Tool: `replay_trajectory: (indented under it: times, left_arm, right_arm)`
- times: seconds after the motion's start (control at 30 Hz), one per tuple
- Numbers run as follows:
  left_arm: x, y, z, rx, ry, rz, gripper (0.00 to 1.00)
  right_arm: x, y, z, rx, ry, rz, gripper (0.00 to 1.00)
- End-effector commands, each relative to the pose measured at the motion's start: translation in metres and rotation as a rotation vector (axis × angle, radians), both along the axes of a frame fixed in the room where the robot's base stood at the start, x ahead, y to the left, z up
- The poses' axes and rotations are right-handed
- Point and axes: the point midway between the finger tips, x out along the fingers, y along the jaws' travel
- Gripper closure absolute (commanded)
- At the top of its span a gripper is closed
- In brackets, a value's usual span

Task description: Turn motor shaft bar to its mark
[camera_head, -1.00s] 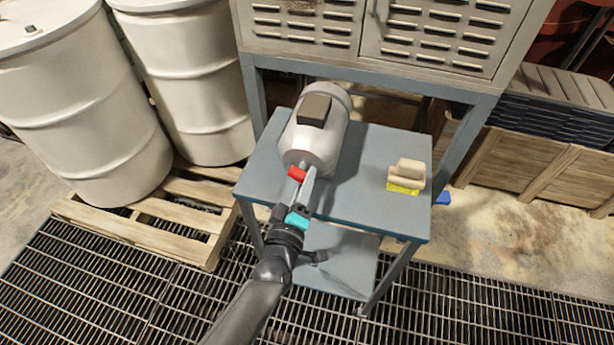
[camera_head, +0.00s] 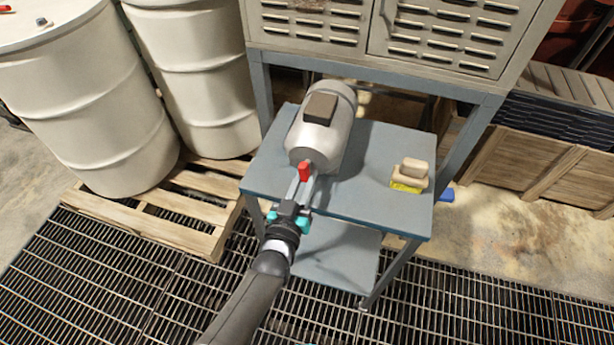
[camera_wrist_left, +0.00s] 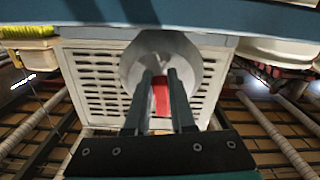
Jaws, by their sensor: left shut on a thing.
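The motor (camera_head: 322,138) is a pale grey cylinder with a dark box on top, lying on the blue-grey table. Its red shaft bar (camera_head: 305,171) sticks out at the near end and looks upright in the head view. My left gripper (camera_head: 302,186) is shut on the red bar. In the left wrist view the red bar (camera_wrist_left: 161,96) stands between the two dark fingers (camera_wrist_left: 160,100), with the motor's round end (camera_wrist_left: 185,50) behind it. I cannot make out the mark. My right gripper is not in view.
A brush with yellow bristles (camera_head: 409,177) stands on the table (camera_head: 370,200) to the right. White drums (camera_head: 85,100) stand on a wooden pallet (camera_head: 150,228) at left. A louvred cabinet (camera_head: 440,35) stands above and behind the table. Wooden crates (camera_head: 530,165) are at right.

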Motion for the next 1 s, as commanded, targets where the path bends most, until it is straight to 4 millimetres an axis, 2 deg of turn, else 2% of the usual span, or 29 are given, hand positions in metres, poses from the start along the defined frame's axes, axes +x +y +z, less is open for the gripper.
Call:
replay_trajectory:
  times: [0.33, 0.87, 0.9, 1.0]
  left_arm:
    - [0.0008, 0.0028, -0.0002, 0.135, -0.044, 0.000, 1.00]
    - [0.0011, 0.0034, -0.0001, 0.160, -0.053, 0.000, 1.00]
    - [0.0011, 0.0035, 0.0000, 0.160, -0.053, 0.000, 0.77]
    - [0.0011, 0.0035, 0.0000, 0.159, -0.053, 0.000, 0.65]
  right_arm:
    - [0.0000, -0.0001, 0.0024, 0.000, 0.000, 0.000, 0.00]
    - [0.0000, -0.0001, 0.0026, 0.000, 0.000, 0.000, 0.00]
    - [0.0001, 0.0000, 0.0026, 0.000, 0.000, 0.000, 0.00]
    - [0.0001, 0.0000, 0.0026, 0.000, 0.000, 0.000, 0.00]
